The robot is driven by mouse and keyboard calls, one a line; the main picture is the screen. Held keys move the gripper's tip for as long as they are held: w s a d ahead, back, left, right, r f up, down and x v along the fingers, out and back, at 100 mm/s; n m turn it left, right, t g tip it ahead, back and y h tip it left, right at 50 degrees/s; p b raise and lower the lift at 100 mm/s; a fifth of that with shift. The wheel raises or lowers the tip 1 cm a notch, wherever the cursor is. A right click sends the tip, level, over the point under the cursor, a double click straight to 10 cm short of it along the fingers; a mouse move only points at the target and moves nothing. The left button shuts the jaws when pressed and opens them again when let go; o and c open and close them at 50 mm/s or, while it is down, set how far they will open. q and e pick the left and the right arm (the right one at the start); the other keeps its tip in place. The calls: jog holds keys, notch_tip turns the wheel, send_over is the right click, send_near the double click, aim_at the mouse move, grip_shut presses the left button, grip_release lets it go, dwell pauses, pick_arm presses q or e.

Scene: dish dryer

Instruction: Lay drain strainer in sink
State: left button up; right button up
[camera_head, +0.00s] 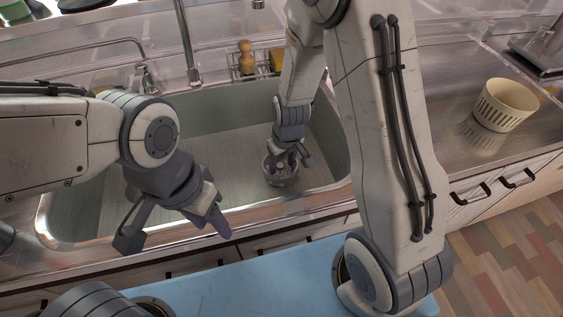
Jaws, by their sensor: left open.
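A small round metallic drain strainer (281,180) is low in the sink (130,185), toward its right front part. My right gripper (292,160) reaches down into the sink with its fingertips at the top of the strainer. The fingers cover part of the strainer, and I cannot tell whether they are closed on it or whether it rests on the sink floor. My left gripper (172,228) is open and empty over the front left rim of the sink, with its fingers spread wide.
A faucet (190,50) rises behind the sink. A wooden-looking bottle (246,58) and a yellow sponge (276,60) stand at the back rim. A cream slotted basket (503,105) sits on the metal counter at right. The left part of the sink looks clear.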

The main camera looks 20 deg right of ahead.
pick_arm(q)
jog(key=shift+r+p, duration=0.35)
pick_arm(e)
jog(key=shift+r, duration=0.55)
pick_arm(q)
notch_tip(320, 180, up, 3)
jog(key=p, duration=0.2)
jog(key=shift+f+p, duration=0.15)
jog(key=shift+p, duration=0.2)
pick_arm(e)
notch_tip(320, 180, up, 11)
jog(key=s, duration=0.2)
jog(key=s+a+r+n, duration=0.1)
jog(key=s+a+r, duration=0.1)
jog(key=s, duration=0.4)
jog(key=s+a+r+n+g, duration=0.1)
jog(key=s+a+r+n, duration=0.1)
jog(key=s, duration=0.4)
jog(key=s+a+r+n, duration=0.1)
jog(key=s+a+r, duration=0.3)
jog(key=s, duration=0.3)
jog(key=shift+a+r+g+y, duration=0.2)
jog(key=shift+r+g+y, duration=0.15)
jog(key=shift+r, duration=0.2)
